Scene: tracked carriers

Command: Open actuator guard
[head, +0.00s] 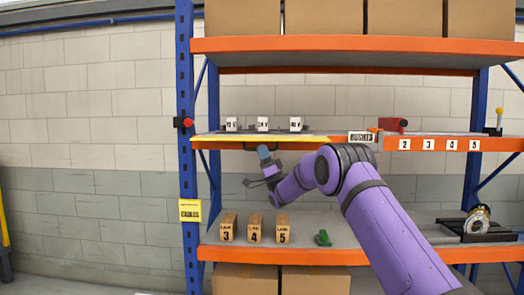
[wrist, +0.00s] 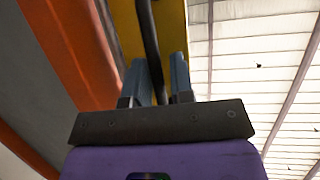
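A yellow panel (head: 228,138), which looks like the actuator guard, lies along the front of the middle shelf, with a dark bar handle (head: 250,149) below its edge. The wrist view shows the yellow panel (wrist: 172,22) close above with the black bar (wrist: 149,35) running down from it. My gripper (head: 264,151) is raised to the handle from below. In the wrist view its two grey fingers (wrist: 158,70) stand apart with the bar between them. Contact is unclear.
An orange beam (wrist: 75,50) runs close left of the fingers. A blue upright (head: 186,150) with a red knob (head: 183,122) stands left. White labelled blocks (head: 263,124) sit above the panel. Small boxes (head: 254,229) and a green object (head: 322,238) stand on the shelf below.

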